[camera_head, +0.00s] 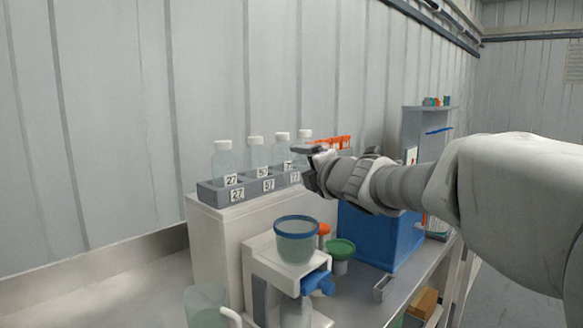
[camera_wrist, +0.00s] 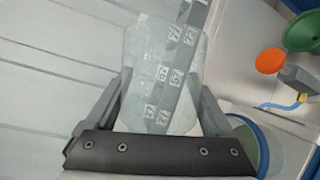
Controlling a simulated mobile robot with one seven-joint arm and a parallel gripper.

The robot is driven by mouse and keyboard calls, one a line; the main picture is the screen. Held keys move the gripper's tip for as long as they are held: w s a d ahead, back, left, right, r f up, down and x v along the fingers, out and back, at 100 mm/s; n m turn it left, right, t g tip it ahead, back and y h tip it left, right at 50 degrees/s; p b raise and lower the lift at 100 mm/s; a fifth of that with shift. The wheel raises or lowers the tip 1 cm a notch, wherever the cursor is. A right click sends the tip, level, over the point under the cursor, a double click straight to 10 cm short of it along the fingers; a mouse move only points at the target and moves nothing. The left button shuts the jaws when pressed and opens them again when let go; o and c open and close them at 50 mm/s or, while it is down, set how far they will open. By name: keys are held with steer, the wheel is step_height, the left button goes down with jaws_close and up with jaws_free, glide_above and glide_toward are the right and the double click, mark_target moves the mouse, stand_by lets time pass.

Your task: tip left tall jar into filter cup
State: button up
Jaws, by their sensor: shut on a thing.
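My gripper (camera_head: 312,170) is beside the right end of the jar rack in the head view. In the wrist view my gripper (camera_wrist: 162,108) is shut on a clear, pale jar (camera_wrist: 145,62), with a finger on each side. Its contents are hard to make out. Several white-capped clear jars (camera_head: 222,160) stand along the grey rack (camera_head: 211,194), with number labels. The gripper partly hides the rack's right end. The filter cup (camera_head: 295,246), with a blue rim, stands in front of and below the rack. It also shows at the lower right of the wrist view (camera_wrist: 262,150).
A green funnel (camera_head: 341,249) and an orange knob (camera_head: 324,229) are right of the cup. A blue box (camera_head: 370,238) stands behind them. A clear jug (camera_head: 205,308) is at the front left. The wall is close behind the rack.

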steer(key=r+m+p, duration=0.1)
steer(key=p, duration=0.3)
steer(key=shift+w+d+g, duration=0.1)
steer(key=shift+d+g, duration=0.05)
steer(key=shift+g, duration=0.15)
steer(key=m+p, duration=0.1)
steer(key=p, duration=0.3)
steer(key=m+g+p, duration=0.1)
steer(key=p, duration=0.4)
steer(key=shift+w+d+r, duration=0.1)
steer(key=shift+w+d, duration=0.1)
steer(key=shift+w, duration=0.05)
steer(key=m+g+p, duration=0.1)
steer(key=p, duration=0.4)
steer(key=m+g+y+p, duration=0.1)
steer(key=p, duration=0.4)
steer(key=m+p, duration=0.1)
steer(key=p, duration=0.3)
steer(key=shift+w+d+r+m+g+p, duration=0.3)
steer(key=shift+w+d+m+g+p, duration=0.1)
steer(key=shift+f+p, duration=0.25)
steer(key=shift+p, duration=0.3)
